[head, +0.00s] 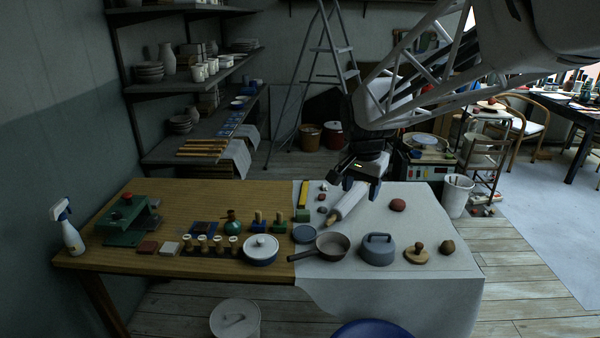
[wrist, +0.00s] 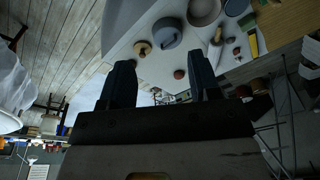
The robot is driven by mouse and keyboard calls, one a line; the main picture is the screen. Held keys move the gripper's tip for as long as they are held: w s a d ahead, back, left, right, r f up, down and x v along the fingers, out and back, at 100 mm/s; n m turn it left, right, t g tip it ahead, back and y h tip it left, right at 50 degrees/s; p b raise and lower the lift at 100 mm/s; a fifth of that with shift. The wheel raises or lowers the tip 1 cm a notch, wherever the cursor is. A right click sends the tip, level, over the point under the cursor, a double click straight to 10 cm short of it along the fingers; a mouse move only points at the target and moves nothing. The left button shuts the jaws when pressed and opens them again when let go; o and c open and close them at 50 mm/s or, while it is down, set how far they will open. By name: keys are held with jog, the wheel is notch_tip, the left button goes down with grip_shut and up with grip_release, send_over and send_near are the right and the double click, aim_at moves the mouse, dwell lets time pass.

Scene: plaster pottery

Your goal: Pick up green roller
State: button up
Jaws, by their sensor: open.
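My gripper (head: 356,182) is open and empty, above the back of the cloth-covered table half. In the wrist view, its two dark fingers (wrist: 160,62) are wide apart with nothing between them. A small green piece (head: 302,215) stands near the table's middle, left of my gripper; I cannot tell whether it is the green roller.
A yellow bar (head: 304,194) and a red-brown ball (head: 397,205) flank the pale cylinder. A pan (head: 332,246), a grey lidded pot (head: 377,249), a wooden knobbed disc (head: 416,254) and a white-lidded pot (head: 261,249) line the front. The wooden table's (head: 185,195) back middle is clear.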

jog(key=w+a+f+m, duration=0.1)
jog(key=w+a+f, duration=0.15)
jog(key=w, duration=0.35)
jog(key=w+a+f+m, duration=0.1)
jog(key=w+a+f, duration=0.15)
jog(key=w, duration=0.35)
jog(key=m+g+h, duration=0.1)
jog(key=m, duration=0.6)
send_over(279, 212)
notch_tip(279, 212, down, 23)
jog(key=shift+s+f, duration=0.1)
jog(key=shift+f, duration=0.05)
jog(key=shift+w+a+f, duration=0.25)
jog(key=shift+f, duration=0.25)
jog(key=shift+d+f, duration=0.15)
jog(key=shift+f, duration=1.1)
jog(key=shift+f, duration=0.15)
